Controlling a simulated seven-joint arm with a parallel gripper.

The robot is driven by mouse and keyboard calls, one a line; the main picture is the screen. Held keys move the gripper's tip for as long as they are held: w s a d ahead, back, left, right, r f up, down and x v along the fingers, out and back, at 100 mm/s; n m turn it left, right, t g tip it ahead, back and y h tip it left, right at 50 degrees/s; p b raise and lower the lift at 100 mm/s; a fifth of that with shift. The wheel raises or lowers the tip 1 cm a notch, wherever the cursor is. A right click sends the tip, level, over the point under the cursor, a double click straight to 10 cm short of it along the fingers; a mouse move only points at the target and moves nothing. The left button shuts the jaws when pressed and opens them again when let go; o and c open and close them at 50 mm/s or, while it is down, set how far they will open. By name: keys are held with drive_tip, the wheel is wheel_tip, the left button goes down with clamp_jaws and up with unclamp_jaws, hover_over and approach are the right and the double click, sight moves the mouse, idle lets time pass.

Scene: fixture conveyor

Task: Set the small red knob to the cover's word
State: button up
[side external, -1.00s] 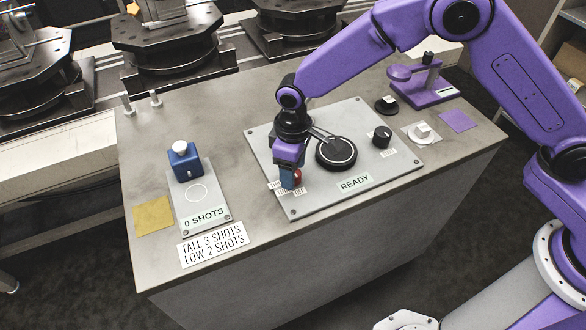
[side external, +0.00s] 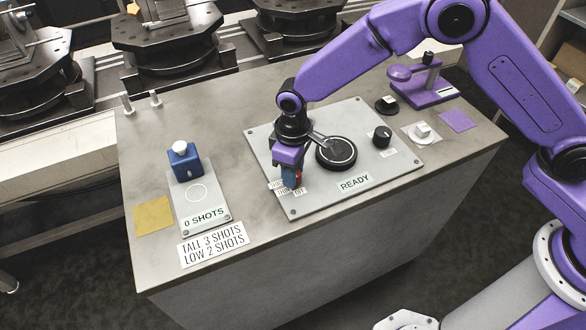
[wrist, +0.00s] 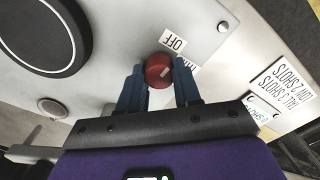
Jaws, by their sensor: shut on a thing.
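The small red knob (wrist: 157,71) sits on the grey panel (side external: 322,200), with a pale pointer mark on its face. In the side view the knob (side external: 298,176) is mostly hidden by my fingers. My gripper (wrist: 158,84) has its blue fingers on both sides of the knob, shut on it; it also shows in the side view (side external: 291,178). A label OFF (wrist: 173,43) lies beside the knob, and the mark points roughly towards the label edge by my right finger. Other labels are partly hidden. I cannot tell which item is the cover.
A large black dial (side external: 337,152), a black knob (side external: 382,137) and a READY sign (side external: 355,183) are on the panel. A blue block with a white button (side external: 184,160) stands at left near a sign reading TALL 3 SHOTS, LOW 2 SHOTS (side external: 213,244). A purple stand (side external: 430,88) is at right.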

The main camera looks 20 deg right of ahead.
drive_tip(key=m, duration=0.5)
drive_tip(key=shift+m, duration=0.3)
drive_tip(key=m, duration=0.5)
drive_tip(key=shift+d, duration=0.15)
drive_tip(key=shift+m, duration=0.4)
drive_tip(key=o, duration=1.1)
drive_tip(key=shift+c, duration=0.2)
drive_tip(key=shift+r, duration=0.15)
wheel_tip(320, 180, up, 17)
drive_tip(key=shift+r, duration=0.1)
